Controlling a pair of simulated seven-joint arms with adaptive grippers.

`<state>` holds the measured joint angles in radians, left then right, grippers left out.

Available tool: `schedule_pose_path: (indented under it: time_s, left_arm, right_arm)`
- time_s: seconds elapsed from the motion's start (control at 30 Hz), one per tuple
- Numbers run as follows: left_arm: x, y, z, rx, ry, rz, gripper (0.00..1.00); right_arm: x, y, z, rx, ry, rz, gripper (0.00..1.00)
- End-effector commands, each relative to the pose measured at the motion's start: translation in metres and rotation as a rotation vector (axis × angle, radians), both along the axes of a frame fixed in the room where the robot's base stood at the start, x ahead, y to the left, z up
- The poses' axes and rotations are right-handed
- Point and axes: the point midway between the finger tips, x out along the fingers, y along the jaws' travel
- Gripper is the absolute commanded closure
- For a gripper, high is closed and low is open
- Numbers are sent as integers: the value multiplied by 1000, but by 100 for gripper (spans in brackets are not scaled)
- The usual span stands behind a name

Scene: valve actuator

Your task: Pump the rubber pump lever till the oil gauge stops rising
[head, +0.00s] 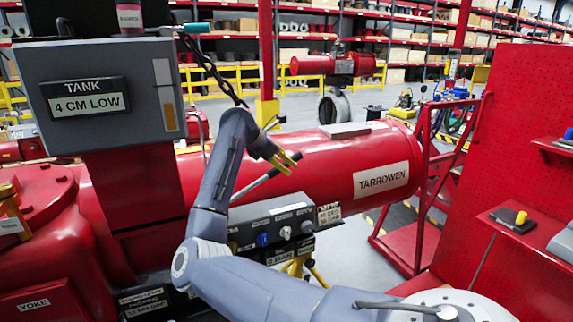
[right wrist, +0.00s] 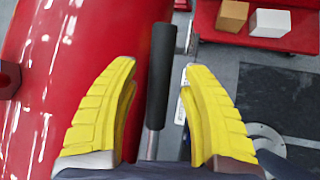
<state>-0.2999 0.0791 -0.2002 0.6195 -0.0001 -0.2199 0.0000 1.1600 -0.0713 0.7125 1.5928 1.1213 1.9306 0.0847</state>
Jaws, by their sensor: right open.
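The pump lever (head: 252,187) is a thin rod slanting up to the right in front of the red cylinder, its upper end near my right gripper (head: 292,164). In the right wrist view its black rubber grip (right wrist: 160,75) lies between the open yellow fingers of my right gripper (right wrist: 157,72), with a gap on each side. I cannot tell how deep the grip sits between them. The oil gauge (head: 168,95) is a vertical strip on the grey tank box, tan in its lower part. The tank sign (head: 86,97) reads "TANK 4 CM LOW". My left gripper is not in view.
A red cylinder labelled TARROWEN (head: 330,170) lies behind the lever. A control box (head: 275,225) with knobs stands below it. A dark chain (head: 210,65) hangs beside the tank. A red perforated panel (head: 520,100) with small shelves stands at the right.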

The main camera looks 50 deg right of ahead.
Motion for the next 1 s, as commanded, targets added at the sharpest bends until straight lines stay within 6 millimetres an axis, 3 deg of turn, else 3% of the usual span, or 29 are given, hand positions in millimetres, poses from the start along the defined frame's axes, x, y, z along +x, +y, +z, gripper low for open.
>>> schedule_pose_path:
  time_s: [0.2,0.6,1.0]
  left_arm:
    - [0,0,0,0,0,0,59]
    - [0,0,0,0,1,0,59]
    - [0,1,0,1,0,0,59]
  right_arm:
    - [-1,-10,-10,-1,1,-1,54]
    - [-1,-12,-11,-1,1,-1,54]
    - [-1,-12,-11,-1,1,-1,100]
